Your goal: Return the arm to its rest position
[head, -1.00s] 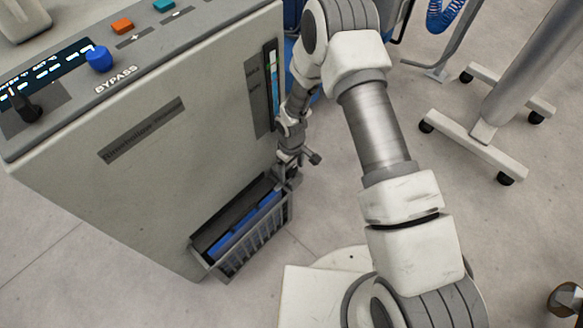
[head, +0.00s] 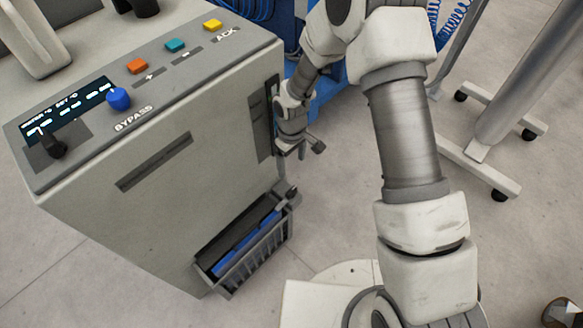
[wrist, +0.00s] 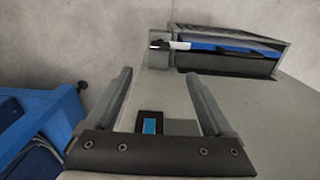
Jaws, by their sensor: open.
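My gripper (head: 300,146) is beside the right side of the grey machine (head: 150,190), above the side basket, in the head view. In the wrist view my gripper (wrist: 158,76) has its two fingers wide apart with nothing between them. My arm (head: 405,130) reaches from the bottom right up and over toward the machine, bent at the top of the head view.
The grey basket (head: 255,265) on the machine holds a blue item (head: 248,240) and dark items. A blue frame (wrist: 40,140) is close at left in the wrist view. A wheeled stand (head: 490,150) is at right.

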